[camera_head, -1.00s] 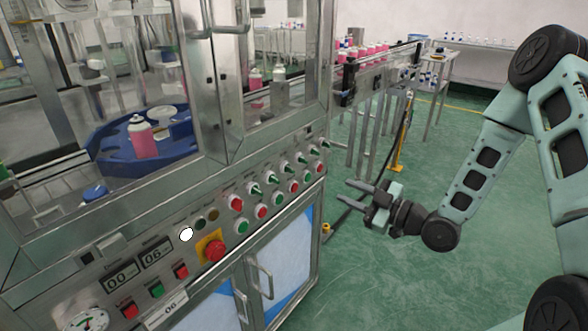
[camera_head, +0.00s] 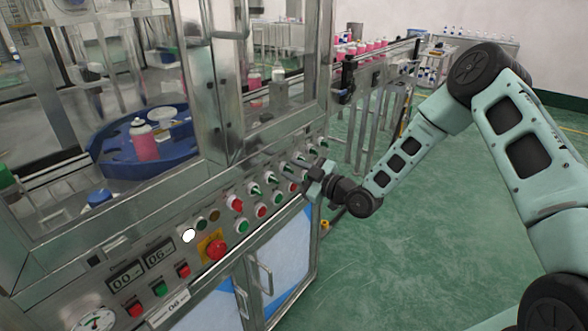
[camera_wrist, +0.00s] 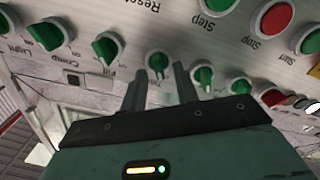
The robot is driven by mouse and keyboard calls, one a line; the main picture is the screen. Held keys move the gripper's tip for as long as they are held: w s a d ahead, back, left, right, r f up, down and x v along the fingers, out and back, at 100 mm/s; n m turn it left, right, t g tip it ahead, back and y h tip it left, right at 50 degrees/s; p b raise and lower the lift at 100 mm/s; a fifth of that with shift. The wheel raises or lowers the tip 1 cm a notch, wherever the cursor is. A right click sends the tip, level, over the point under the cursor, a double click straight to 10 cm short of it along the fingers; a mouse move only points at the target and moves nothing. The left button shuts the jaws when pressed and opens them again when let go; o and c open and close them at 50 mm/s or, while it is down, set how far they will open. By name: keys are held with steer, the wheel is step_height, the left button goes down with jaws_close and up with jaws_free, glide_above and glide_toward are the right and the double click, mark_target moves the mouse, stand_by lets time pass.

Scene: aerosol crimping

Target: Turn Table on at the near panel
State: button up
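The near panel (camera_head: 150,240) is the sloped control face of the machine, with a row of green selector knobs along its upper right part. My gripper (camera_head: 318,170) is at the right end of this panel, close to its face. In the wrist view my gripper (camera_wrist: 158,72) has its two fingers apart. One green selector knob (camera_wrist: 157,64) shows between the fingertips; I cannot tell whether they touch it. The labels appear upside down; "Light", "Crimp", "Reset", "Step", "Stop" and "Start" can be read. I cannot make out a Table label. The knob settings are unclear in the head view.
Other green knobs (camera_wrist: 105,47) sit close on both sides of the fingers. A red stop button (camera_wrist: 277,19) and a yellow-backed emergency button (camera_head: 215,249) are on the same panel. A blue turntable (camera_head: 110,160) with a pink can is inside. Green floor lies free at right.

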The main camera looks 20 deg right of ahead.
steer(key=shift+w+a, duration=0.15)
steer(key=shift+w, duration=0.05)
jaws_close()
steer(key=shift+m, duration=0.3)
steer(key=m, duration=0.3)
steer(key=m+b, duration=0.1)
steer(key=m, duration=0.3)
steer(key=m+b, duration=0.1)
steer(key=m, duration=0.3)
steer(key=shift+w+d+f, duration=0.1)
steer(key=shift+w+d, duration=0.1)
steer(key=shift+d, duration=0.2)
steer(key=shift+m, duration=0.3)
